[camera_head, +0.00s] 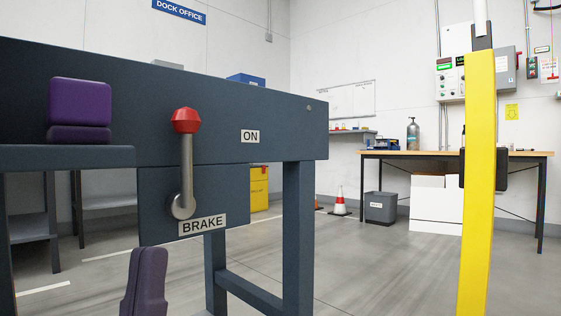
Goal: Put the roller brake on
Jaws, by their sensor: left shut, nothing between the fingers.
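The roller brake is a grey lever (187,168) with a red knob (186,121), on the dark blue-grey frame (290,120). The lever stands nearly upright from its round pivot (181,206). A BRAKE label (202,225) is below it. An ON label (250,136) is to the right of the knob, apart from it. My left gripper (149,254), purple, shows at the bottom edge, lower than the pivot and a little left of it. Its fingers are together, empty, and appear apart from the lever. My right gripper is not in view.
A purple block (79,102) shows at upper left above a dark ledge (65,157). A yellow post (479,190) stands at the right. Behind are a workbench (455,154), a grey bin (380,207) and a traffic cone (339,202). The floor between is mostly clear.

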